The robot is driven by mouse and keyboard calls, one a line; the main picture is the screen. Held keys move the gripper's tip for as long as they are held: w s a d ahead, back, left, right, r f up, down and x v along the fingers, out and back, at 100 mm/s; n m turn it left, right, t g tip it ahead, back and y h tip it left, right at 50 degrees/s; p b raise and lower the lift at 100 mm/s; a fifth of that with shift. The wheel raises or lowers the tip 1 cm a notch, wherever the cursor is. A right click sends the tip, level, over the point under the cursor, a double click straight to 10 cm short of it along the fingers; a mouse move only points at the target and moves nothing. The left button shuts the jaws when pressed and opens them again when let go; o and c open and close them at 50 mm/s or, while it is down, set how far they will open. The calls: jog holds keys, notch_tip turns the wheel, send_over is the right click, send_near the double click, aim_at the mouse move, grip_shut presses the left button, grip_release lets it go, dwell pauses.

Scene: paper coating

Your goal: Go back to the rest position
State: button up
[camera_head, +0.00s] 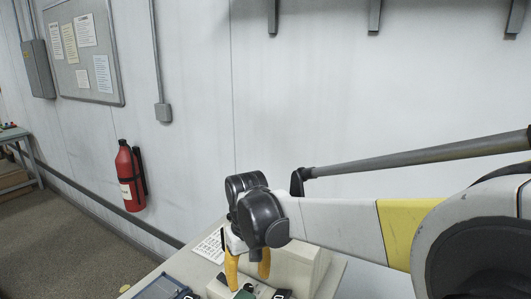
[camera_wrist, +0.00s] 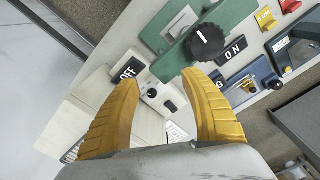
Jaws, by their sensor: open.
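My gripper (camera_wrist: 160,100) has two yellow fingers and is open and empty in the wrist view. Its fingers also show in the head view (camera_head: 248,265), pointing down over a desk-like console. Below the fingers in the wrist view is a panel with a black OFF label (camera_wrist: 128,69), a black ON label (camera_wrist: 236,48) and a large black knob (camera_wrist: 205,42) on a green plate. Whether a fingertip touches the panel cannot be told.
A red fire extinguisher (camera_head: 130,178) hangs on the left wall. A notice board (camera_head: 84,52) and a grey box (camera_head: 37,70) are also on the wall. Red and yellow switches (camera_wrist: 266,19) are at the panel's right. Open floor is at left.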

jog(key=s+d+f+m+t+b, duration=0.2)
jog(key=s+d+b, duration=0.3)
jog(key=d, duration=0.6)
jog(key=s+d+f+m+t+b, duration=0.3)
jog(key=s+d, duration=0.6)
jog(key=d, duration=0.3)
notch_tip(320, 180, down, 2)
jog(key=t+b, duration=0.1)
jog(key=b, duration=0.1)
jog(key=shift+s+d+t+b, duration=0.2)
jog(key=shift+d+t+b, duration=0.1)
jog(key=shift+b, duration=0.1)
